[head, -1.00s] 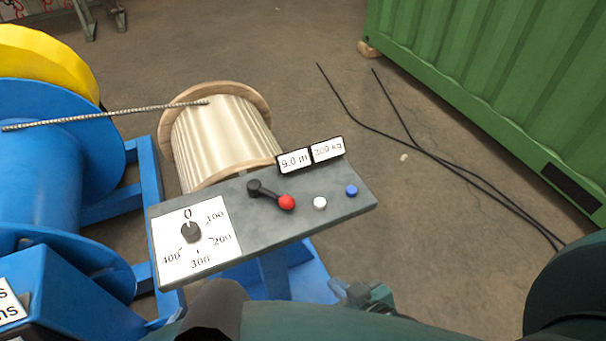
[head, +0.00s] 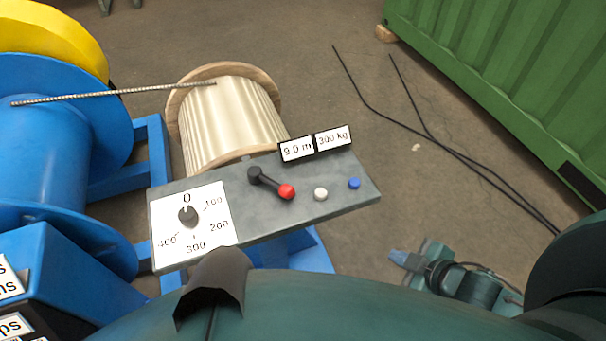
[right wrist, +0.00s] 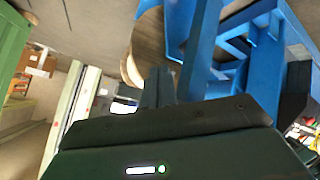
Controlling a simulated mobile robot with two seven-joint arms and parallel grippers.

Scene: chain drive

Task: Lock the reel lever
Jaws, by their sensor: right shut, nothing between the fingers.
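The lever (head: 270,184) on the grey control panel (head: 330,198) has a black pivot and arm and a red knob (head: 286,192). It points right and slightly down toward the viewer in the head view. My right gripper (head: 400,259) is shut and empty, to the right of and below the panel, apart from the lever. Its fingers (right wrist: 158,86) also show in the right wrist view, with blue frame parts beyond them. The lever cannot be made out in the right wrist view. My left gripper is not in view.
The panel also carries a dial (head: 188,216), a white button (head: 320,194), a blue button (head: 354,183) and displays reading 9.0 m and 300 kg. A wooden reel (head: 235,120) and blue machine (head: 50,155) stand behind and left. Black cables (head: 440,150) lie on the floor near a green container (head: 500,70).

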